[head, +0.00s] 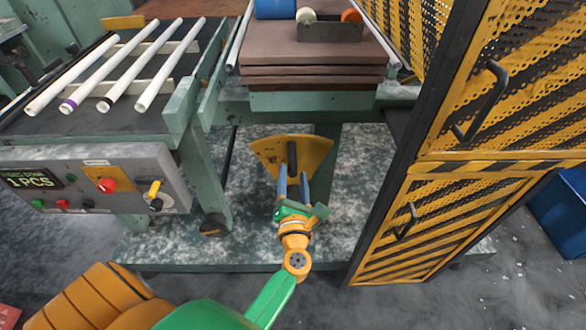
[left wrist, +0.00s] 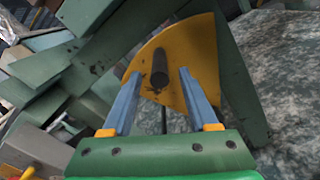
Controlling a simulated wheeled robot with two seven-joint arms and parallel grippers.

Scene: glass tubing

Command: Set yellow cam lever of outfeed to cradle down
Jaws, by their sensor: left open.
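The yellow cam lever (head: 268,153) is a fan-shaped yellow plate with a dark round handle (head: 292,154), below the outfeed's brown stacked top. In the left wrist view the yellow plate (left wrist: 200,45) fills the upper middle, and its dark handle (left wrist: 160,68) points toward the camera. My left gripper (head: 293,179) is open in front of the plate. Its two blue-grey fingers (left wrist: 160,88) stand to either side of the handle in the wrist picture, with gaps visible. I cannot tell how far the fingertips reach along the handle. My right gripper is not in view.
White tubes (head: 125,65) lie on the rack at the upper left. A grey control panel (head: 130,187) with buttons and a small yellow lever is below it. A yellow-black striped guard (head: 440,225) stands close on the right. Green legs flank the plate.

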